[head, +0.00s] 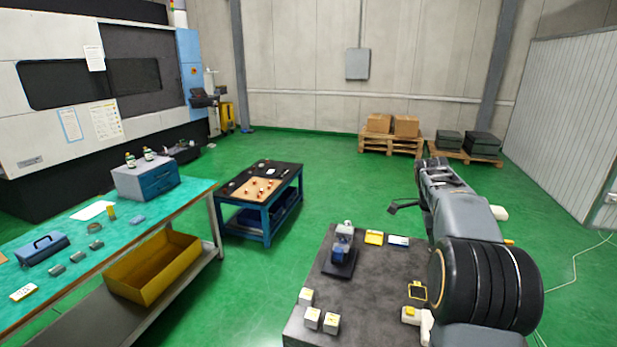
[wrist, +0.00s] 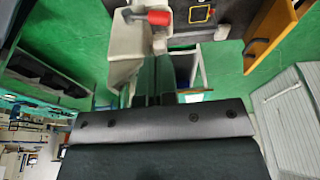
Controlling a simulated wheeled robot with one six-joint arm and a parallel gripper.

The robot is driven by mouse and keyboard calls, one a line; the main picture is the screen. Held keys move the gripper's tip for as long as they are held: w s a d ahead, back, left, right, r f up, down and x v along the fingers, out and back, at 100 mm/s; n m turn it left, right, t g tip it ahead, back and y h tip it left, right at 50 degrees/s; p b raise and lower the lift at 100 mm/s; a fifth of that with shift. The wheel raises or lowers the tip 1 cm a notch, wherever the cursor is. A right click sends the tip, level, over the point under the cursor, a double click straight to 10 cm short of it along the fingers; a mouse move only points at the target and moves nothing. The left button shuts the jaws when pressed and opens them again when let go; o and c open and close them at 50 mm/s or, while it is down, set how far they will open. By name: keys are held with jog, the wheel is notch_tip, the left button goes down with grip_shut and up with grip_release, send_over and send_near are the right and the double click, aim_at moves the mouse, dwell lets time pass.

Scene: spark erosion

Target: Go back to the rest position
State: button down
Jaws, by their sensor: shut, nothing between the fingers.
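My arm rises at the right of the head view and stretches away over the floor beyond the dark table. I cannot make out its fingertips there. In the wrist view my gripper (wrist: 155,68) shows as two dark fingers close together, with nothing held between them. Its wide black body fills the lower middle of that view. The fingers are clear of the table's objects in the picture, though a pale grey structure appears close around their tips.
A dark table (head: 375,310) stands in front, bearing a small blue-and-grey device (head: 342,245), several pale cubes and a yellow frame (head: 417,291). A green workbench (head: 150,218) and a blue cart (head: 262,222) stand left. Pallets (head: 390,146) lie behind; green floor between is open.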

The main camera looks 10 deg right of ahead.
jog(key=s+a+f+n+t+y+b, duration=0.1)
jog(key=s+a+f+n+t+b, duration=0.1)
jog(key=s+a+n, duration=0.7)
jog(key=s+a+f+n+t+y+b, duration=0.1)
jog(key=s+a+f+n+t, duration=0.3)
jog(key=s+a+n, duration=0.6)
jog(key=a+f+n+b, duration=0.1)
jog(key=a+f+n, duration=0.1)
jog(key=a+n, duration=0.1)
jog(key=shift+s+a+f+n+y, duration=0.2)
jog(key=shift+a+n+y, duration=0.1)
jog(key=shift+a, duration=0.5)
